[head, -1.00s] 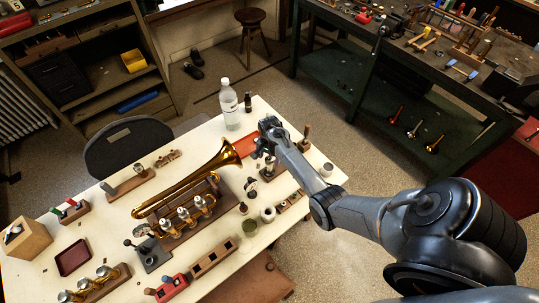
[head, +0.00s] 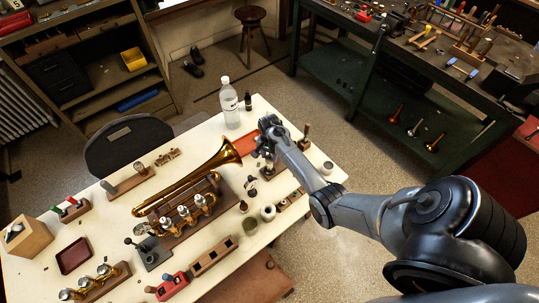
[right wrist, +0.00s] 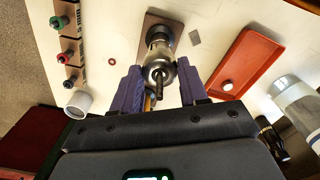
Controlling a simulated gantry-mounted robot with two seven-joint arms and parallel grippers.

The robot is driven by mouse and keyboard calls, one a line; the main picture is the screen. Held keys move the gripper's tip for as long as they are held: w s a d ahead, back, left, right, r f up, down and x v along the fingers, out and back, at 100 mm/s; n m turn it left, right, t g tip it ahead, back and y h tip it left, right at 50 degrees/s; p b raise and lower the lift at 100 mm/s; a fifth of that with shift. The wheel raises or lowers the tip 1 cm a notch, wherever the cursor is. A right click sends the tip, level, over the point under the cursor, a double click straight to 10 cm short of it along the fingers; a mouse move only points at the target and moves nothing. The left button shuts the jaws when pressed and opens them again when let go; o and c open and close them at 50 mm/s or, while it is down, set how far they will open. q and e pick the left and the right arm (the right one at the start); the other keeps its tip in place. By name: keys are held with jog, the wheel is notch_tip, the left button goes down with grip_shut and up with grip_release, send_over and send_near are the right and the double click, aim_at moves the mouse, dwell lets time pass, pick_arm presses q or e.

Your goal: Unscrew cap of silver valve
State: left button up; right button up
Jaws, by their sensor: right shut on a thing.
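In the right wrist view, the silver valve (right wrist: 159,50) stands on a small brown base. A dark stem sticks out of its near, capped end toward the camera. My right gripper (right wrist: 159,78) has one purple finger on each side of this end and is shut on it. In the head view, my right gripper (head: 268,143) is at the right end of the white table and largely hides the valve. Whether the cap has turned cannot be seen. My left gripper is not in view.
An orange-red tray (right wrist: 247,62) with a small pale round part lies beside the valve. A clear bottle (head: 230,104) stands behind it. A brass horn (head: 190,177) lies mid-table. A rack with coloured knobs (right wrist: 67,53) is left of the valve in the wrist view.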

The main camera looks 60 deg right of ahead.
jog(key=n+p, duration=0.1)
jog(key=n, duration=0.2)
jog(key=shift+r+p, duration=0.15)
jog(key=shift+p, duration=0.15)
jog(key=shift+n, duration=0.7)
jog(key=shift+n+p, duration=0.3)
jog(key=shift+n+p, duration=0.35)
jog(key=shift+n, duration=0.25)
jog(key=shift+n+p, duration=0.35)
jog(key=shift+n, duration=1.55)
